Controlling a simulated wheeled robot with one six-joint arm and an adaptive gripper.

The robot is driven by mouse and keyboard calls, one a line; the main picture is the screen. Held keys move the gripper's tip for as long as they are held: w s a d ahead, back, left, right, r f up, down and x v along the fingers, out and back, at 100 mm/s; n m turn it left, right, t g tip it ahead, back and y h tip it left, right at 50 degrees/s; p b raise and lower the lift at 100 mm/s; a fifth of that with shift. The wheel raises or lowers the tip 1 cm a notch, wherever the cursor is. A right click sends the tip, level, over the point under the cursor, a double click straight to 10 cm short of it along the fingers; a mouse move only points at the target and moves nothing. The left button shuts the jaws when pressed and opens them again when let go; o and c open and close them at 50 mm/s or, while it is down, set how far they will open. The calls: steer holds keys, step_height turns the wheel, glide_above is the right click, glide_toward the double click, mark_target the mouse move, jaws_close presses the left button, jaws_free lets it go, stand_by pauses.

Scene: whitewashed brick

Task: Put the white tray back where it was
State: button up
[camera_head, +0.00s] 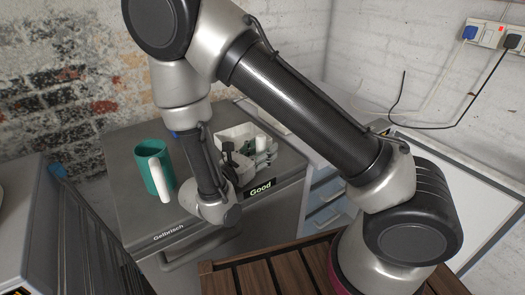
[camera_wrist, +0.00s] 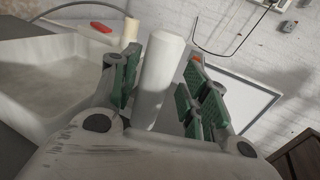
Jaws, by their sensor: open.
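The white tray (camera_head: 232,132) lies on the dark grey cabinet top, partly hidden behind my gripper. In the wrist view the tray (camera_wrist: 48,78) fills the left side, beside the left finger, with a pale, shallow inside. My gripper (camera_head: 250,160) is low over the cabinet top at the tray's near right side. In the wrist view its green-padded fingers (camera_wrist: 163,88) are apart. A white upright piece (camera_wrist: 163,72) with a rounded top shows between them. I cannot tell whether it is part of the tray, or whether the pads touch it.
A green mug (camera_head: 150,172) with a white handle stands left of my gripper on the cabinet top (camera_head: 135,212). A "Good" label (camera_head: 261,189) is at the front edge. The wrist view shows a red object (camera_wrist: 101,27) and a cream cylinder (camera_wrist: 130,29) beyond. Brick walls stand behind.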

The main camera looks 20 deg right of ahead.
steer(key=v, duration=1.2)
